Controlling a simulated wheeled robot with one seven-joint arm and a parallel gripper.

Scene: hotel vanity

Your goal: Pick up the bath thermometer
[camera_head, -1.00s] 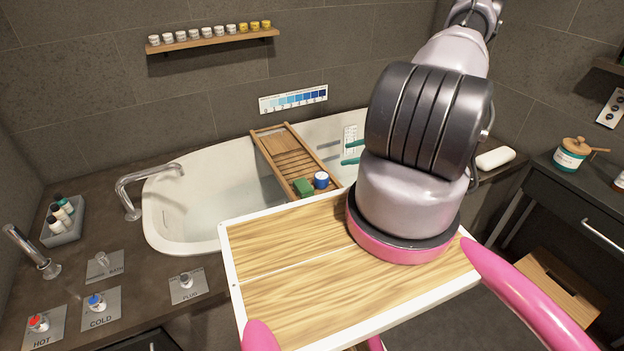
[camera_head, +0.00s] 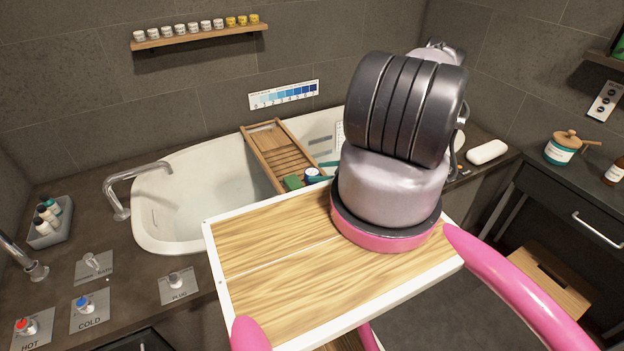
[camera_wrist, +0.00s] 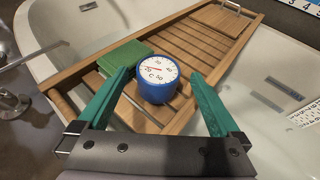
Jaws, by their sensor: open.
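The bath thermometer (camera_wrist: 157,80) is a round blue piece with a white dial and a red needle. It sits on the slatted wooden bath caddy (camera_wrist: 190,113) across the tub, and also shows in the head view (camera_head: 312,174). My gripper (camera_wrist: 164,76) is open, with its green fingers to the left and right of the thermometer; I cannot tell whether either finger touches it. A green block (camera_wrist: 125,56) lies on the caddy beside the thermometer, close to the left finger. In the head view my arm hides much of the gripper.
The white bathtub (camera_head: 150,235) surrounds the caddy. A faucet (camera_head: 120,190) stands at its left end. A white soap-like bar (camera_head: 487,152) lies on the right ledge. A wall shelf (camera_head: 200,38) holds several small jars.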

